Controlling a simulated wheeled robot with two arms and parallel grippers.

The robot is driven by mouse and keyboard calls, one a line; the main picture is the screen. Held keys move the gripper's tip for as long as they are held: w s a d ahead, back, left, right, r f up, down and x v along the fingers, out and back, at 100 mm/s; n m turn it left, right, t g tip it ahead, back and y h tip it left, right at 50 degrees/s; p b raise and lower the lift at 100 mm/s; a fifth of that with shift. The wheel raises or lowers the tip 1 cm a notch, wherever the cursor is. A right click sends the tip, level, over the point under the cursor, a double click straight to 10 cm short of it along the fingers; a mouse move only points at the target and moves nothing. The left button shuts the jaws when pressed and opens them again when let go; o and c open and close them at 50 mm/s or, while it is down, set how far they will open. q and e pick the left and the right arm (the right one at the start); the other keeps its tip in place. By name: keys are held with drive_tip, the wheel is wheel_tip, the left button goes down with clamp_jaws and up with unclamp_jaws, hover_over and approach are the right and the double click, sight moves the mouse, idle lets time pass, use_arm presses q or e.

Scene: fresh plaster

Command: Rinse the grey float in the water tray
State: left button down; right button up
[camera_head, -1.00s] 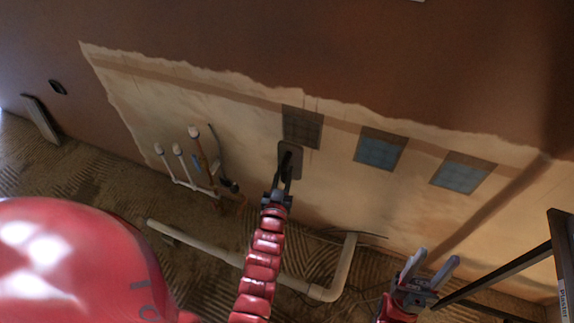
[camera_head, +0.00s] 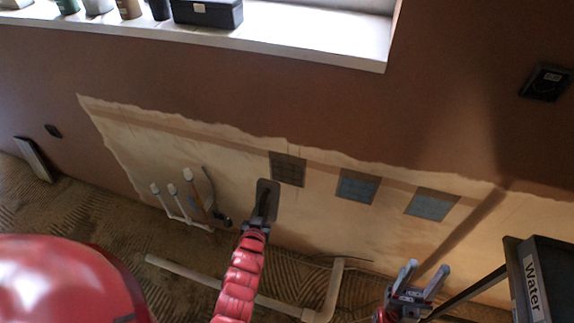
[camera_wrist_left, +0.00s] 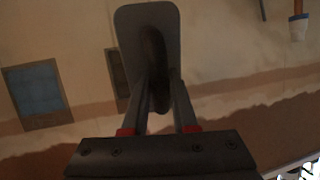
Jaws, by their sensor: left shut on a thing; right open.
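My left gripper (camera_head: 262,212) is shut on the handle of the grey float (camera_head: 273,190), a flat rounded plate. It holds the float in front of the pale wall patch; I cannot tell whether the plate touches it. In the left wrist view the float (camera_wrist_left: 131,32) shows beyond the fingers (camera_wrist_left: 157,85), its dark handle between them. The water tray (camera_head: 552,262), dark with a "Water" label, is at the right edge, partly cut off, well apart from the float. Its inside is mostly out of view. My right gripper (camera_head: 425,268) is open and empty, left of the tray.
Three square panels (camera_head: 357,187) lie on the pale plaster patch (camera_head: 235,160). White-tipped pipes (camera_head: 173,195) stand to the left. A pale pipe (camera_head: 332,290) runs along the ridged floor. A window sill (camera_head: 300,45) with containers is above. A dark bar meets the tray.

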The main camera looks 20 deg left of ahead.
use_arm(q)
drive_tip(key=r+g+p, duration=0.1)
drive_tip(key=p, duration=0.1)
drive_tip(key=s+a+r+g+p, duration=0.1)
drive_tip(key=p, duration=0.1)
drive_tip(key=a+r+p, duration=0.1)
drive_tip(key=p, duration=0.2)
drive_tip(key=shift+s+g, duration=0.25)
drive_tip(key=shift+g, duration=0.15)
drive_tip(key=s+a+r+m+g+p, duration=0.1)
drive_tip(key=s+a+r+g+p, duration=0.2)
drive_tip(key=p, duration=1.1)
wheel_tip(320, 180, up, 4)
drive_tip(key=a+g, duration=0.2)
drive_tip(key=g, duration=0.1)
drive_tip(key=shift+g, duration=0.4)
drive_tip(key=shift+a, duration=0.1)
